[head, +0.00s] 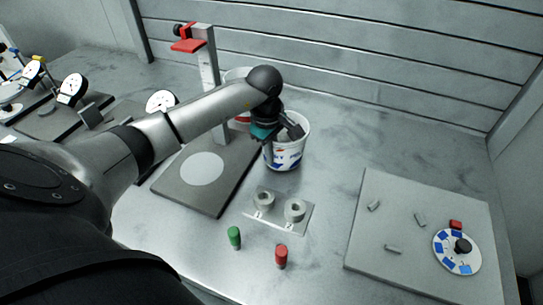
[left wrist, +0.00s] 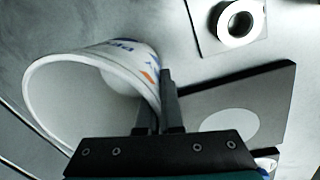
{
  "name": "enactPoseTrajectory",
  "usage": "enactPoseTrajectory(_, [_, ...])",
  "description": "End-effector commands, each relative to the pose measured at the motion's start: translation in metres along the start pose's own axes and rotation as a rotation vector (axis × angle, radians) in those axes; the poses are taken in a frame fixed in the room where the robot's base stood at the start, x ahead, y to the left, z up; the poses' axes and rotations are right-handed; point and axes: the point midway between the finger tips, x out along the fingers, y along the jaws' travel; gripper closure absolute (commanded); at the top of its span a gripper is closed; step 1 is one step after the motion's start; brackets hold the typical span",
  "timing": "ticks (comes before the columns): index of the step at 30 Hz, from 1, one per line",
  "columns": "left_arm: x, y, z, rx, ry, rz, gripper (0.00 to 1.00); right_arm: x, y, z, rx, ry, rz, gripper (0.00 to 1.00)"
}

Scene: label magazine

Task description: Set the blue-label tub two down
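The white tub (head: 287,152) with blue print and an orange-red mark stands or hangs just right of the stand's dark base; I cannot tell whether its bottom touches the bench. My left gripper (head: 284,132) reaches down to its rim. In the left wrist view the fingers (left wrist: 160,105) straddle the wall of the tub (left wrist: 88,68), one inside and one outside, closed on it. The tub's open mouth faces the left in that view. A second white tub (head: 238,74) is mostly hidden behind my left arm. My right gripper is not in view.
A dark base (head: 212,195) with a pale disc carries a post with a red clamp (head: 188,45). In front are a two-ring fixture (head: 278,213), a green peg (head: 234,238) and a red peg (head: 281,257). A grey plate (head: 390,210) bears a blue-patched dial (head: 457,264). Dial gauges stand left.

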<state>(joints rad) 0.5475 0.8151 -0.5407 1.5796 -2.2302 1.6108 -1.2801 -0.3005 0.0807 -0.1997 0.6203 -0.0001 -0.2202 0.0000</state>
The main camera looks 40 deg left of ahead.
Motion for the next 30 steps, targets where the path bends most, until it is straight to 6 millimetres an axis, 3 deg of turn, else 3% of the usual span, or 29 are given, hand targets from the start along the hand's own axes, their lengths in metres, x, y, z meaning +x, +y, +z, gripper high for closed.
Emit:
enactPoseTrajectory(2, [0.0082,-0.0007,0.0007,0.0,-0.002,0.001,1.0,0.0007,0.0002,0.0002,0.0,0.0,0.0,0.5])
enactPoseTrajectory(13, [0.0127,-0.0009,-0.0001,0.001,0.001,0.002,1.0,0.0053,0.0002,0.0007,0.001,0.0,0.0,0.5])
enactPoseTrajectory(21, [0.011,-0.0009,0.0001,0.001,0.0,0.001,0.67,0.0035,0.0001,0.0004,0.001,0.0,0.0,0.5])
enactPoseTrajectory(30, [0.0092,-0.0007,0.0003,0.001,-0.001,0.001,0.67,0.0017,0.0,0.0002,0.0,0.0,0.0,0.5])
